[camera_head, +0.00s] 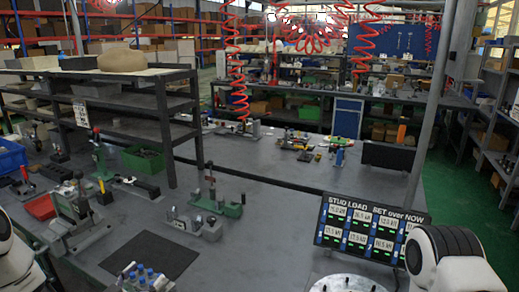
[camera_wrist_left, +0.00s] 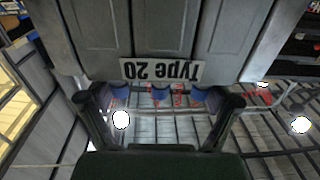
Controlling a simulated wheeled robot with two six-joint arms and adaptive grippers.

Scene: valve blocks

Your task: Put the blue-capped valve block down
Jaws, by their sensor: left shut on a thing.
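In the left wrist view, a grey valve block (camera_wrist_left: 160,40) fills the top. My left gripper (camera_wrist_left: 158,98) is shut on this block, with a black finger at either side of the caps. In the head view, several small blue-capped pieces (camera_head: 140,278) show at the bottom edge; I cannot tell whether they belong to the held block. My left gripper is not clear there. My right gripper is out of view; only part of my right arm shows.
A dark flat mat (camera_head: 148,254) lies on the grey workbench (camera_head: 270,235). A green-based clamp fixture (camera_head: 218,205) stands behind it, and a red tray (camera_head: 41,207) is at left. A "STUD LOAD" display (camera_head: 370,228) stands at right. The bench between fixture and display is fairly clear.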

